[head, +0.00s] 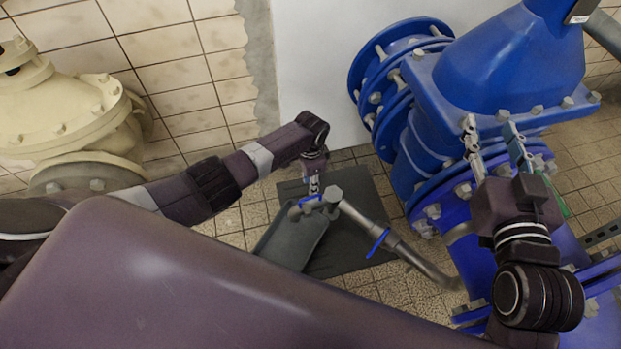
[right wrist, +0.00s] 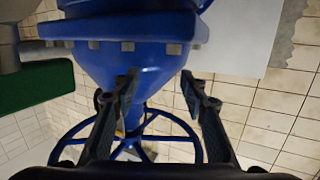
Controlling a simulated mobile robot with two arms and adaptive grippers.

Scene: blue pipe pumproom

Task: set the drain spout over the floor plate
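The drain spout (head: 405,252) is a bare metal pipe with blue levers. It runs from a bolted fitting near the middle of the head view down to the right, beside the blue pipework. A dark floor plate (head: 349,258) lies flat on the tiles below the fitting, partly hidden by the spout and a grey tray. My left gripper (head: 313,190) points down at the fitting's left end, by a blue lever. Its fingers are small and overlap the fitting, so contact and opening are unclear. My right gripper (head: 494,140) is open and empty in front of the blue valve; its spread fingers show in the right wrist view (right wrist: 160,88).
A large blue valve (head: 500,65) stands at the right; its handwheel (right wrist: 125,140) shows in the right wrist view. A grey tray (head: 290,240) lies on the plate's left part. A cream valve (head: 70,115) stands at the left. Tiled floor shows around the plate.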

